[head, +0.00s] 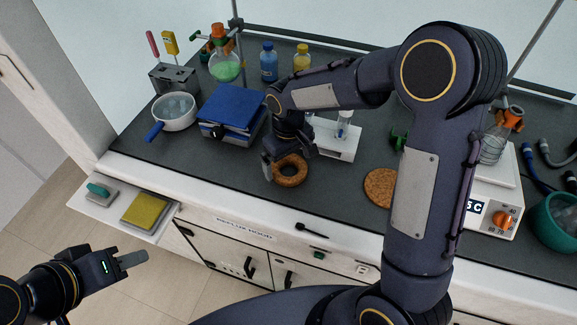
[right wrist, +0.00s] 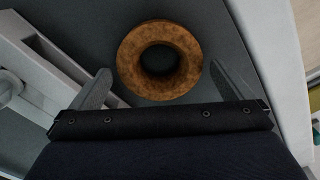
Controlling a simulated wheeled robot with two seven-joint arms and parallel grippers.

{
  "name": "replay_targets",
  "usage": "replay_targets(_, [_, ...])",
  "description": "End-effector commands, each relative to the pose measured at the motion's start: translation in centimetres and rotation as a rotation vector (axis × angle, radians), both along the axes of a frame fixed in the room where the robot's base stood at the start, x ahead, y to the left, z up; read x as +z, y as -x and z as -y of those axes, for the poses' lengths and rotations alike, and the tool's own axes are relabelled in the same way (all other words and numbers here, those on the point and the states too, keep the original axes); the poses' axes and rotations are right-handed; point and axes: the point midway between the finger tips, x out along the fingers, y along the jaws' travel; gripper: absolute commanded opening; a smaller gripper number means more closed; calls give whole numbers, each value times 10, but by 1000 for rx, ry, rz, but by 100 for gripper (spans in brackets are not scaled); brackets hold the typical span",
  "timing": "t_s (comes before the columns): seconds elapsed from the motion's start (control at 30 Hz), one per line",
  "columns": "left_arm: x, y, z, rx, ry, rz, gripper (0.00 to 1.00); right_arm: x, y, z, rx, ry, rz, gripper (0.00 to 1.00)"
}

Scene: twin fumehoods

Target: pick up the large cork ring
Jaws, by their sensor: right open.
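The large cork ring (head: 291,181) is a brown ring with a round hole, flat on the dark worktop near its front edge. It shows whole in the right wrist view (right wrist: 133,75). My right gripper (head: 285,164) is above the ring, pointing down. In the right wrist view, its open fingers (right wrist: 160,71) appear on either side of the ring, with gaps, and hold nothing. In the head view, the gripper covers the ring's back part. My left gripper (head: 134,260) is low at the left, away from the worktop; its finger gap is not clear.
A white rack (head: 336,148) stands close behind the ring. A flat cork disc (head: 379,187) lies to the right, partly behind my right arm. A black spatula-like tool (head: 311,230) lies on the front ledge.

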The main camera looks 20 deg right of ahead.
Motion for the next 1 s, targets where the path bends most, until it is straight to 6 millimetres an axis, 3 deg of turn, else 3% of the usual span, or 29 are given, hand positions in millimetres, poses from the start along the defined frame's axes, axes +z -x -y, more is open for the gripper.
replay_targets(0.1, [1, 0, 0, 0, 0, 0, 36, -9, 0, 0, 0, 0, -1, 100])
replay_targets(0.33, [1, 0, 0, 0, 0, 0, 36, -10, 0, 0, -1, 0, 1, 100])
replay_targets(0.63, [1, 0, 0, 0, 0, 0, 36, -10, 0, 0, 0, 0, 1, 63])
replay_targets(1.0, [0, 0, 0, 0, 0, 0, 36, -3, -1, 0, 0, -1, 4, 62])
